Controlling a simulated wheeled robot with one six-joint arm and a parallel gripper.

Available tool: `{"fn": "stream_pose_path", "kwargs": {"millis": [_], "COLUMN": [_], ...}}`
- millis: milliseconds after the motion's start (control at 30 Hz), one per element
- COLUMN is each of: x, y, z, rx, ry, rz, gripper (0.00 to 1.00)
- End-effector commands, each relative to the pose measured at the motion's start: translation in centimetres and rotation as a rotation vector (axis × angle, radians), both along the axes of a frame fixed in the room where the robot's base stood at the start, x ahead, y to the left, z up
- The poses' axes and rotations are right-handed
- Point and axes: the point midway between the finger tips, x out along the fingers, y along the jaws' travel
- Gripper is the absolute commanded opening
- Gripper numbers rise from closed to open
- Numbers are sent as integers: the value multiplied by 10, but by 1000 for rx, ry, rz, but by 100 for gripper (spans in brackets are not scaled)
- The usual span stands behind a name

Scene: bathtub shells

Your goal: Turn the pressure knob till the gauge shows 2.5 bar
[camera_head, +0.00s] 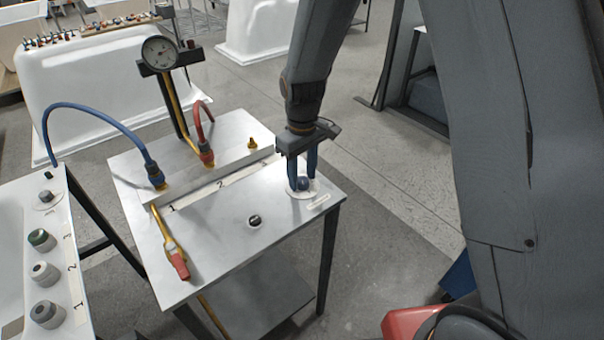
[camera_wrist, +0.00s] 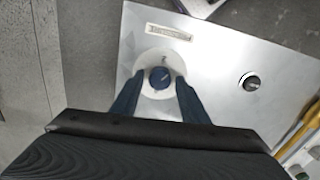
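The blue pressure knob (camera_head: 303,184) sits on a round white dial plate near the right corner of the steel table top. It also shows in the wrist view (camera_wrist: 160,77), with a light pointer mark on it. My gripper (camera_head: 302,182) points down over it, with one blue finger on each side. In the wrist view the fingers (camera_wrist: 159,79) stand apart, with a small gap to the knob on both sides. The round gauge (camera_head: 159,52) is on a post at the back of the table; its needle is too small to read surely.
A small black knob (camera_head: 254,221) is on the table top (camera_head: 215,240). A blue hose (camera_head: 95,106), a red hose (camera_head: 201,115) and a yellow hose with a red end (camera_head: 179,262) are at the left and back. A side panel with several knobs stands at far left.

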Motion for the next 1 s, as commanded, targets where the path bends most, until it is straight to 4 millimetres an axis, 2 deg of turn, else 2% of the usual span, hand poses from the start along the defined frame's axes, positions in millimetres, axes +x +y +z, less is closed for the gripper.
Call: {"fn": "stream_pose_path", "kwargs": {"millis": [33,200,533,833,867,967,1000], "x": [0,0,0,1,1,1,1], "y": [0,0,0,0,0,0,0], "z": [0,0,1,1,1,1,1], "rx": [0,0,0,1,1,1,0], "ry": [0,0,0,-1,-1,-1,0], "rz": [0,0,-141,-158,-158,-158,-158], "gripper": [31,5,5,5,29,46,46]}}
